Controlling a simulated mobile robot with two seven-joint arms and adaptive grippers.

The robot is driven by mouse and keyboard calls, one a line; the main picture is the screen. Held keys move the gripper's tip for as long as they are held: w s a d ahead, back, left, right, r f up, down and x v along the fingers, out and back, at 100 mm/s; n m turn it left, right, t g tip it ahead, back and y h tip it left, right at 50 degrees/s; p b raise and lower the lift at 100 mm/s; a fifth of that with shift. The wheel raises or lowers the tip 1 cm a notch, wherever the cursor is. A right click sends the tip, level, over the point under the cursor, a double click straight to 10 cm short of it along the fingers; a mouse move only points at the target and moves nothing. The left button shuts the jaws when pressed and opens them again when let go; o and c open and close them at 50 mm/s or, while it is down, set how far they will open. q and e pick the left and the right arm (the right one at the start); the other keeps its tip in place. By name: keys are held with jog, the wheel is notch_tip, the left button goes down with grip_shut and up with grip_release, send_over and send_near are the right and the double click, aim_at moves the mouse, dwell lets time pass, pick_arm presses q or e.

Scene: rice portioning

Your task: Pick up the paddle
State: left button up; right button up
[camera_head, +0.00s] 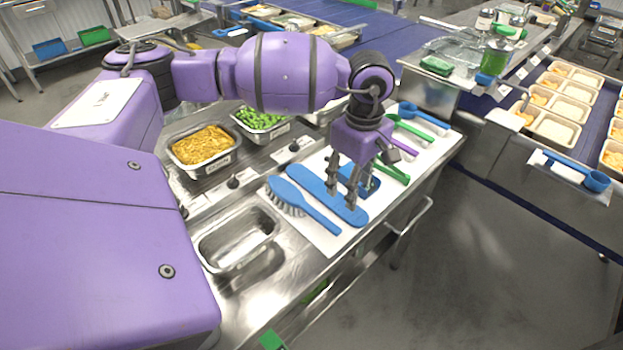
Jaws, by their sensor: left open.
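The paddle is a long flat blue tool (310,185) lying on a white mat (322,240) on the steel counter. My left gripper (342,199) points down over the paddle's right part. Its fingers are apart, with the fingertips very close to the paddle; I cannot tell whether they touch it. Nothing is held between them. The gripper and its fingers hide part of the paddle. My right gripper is not in view.
A blue brush (290,194) lies just left of the paddle. A blue scraper (371,184), green utensils (410,130) and a blue scoop (425,117) lie to the right. An empty steel pan (238,240) and filled pans (203,147) stand left of the mat.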

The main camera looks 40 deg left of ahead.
pick_arm(q)
jog(key=shift+a, duration=0.2)
jog(key=shift+f, duration=0.2)
notch_tip(320, 180, down, 7)
jog(key=shift+w+f+p, duration=0.1)
jog(key=shift+p, duration=0.4)
jog(key=c, duration=0.9)
jog(key=shift+c, duration=0.2)
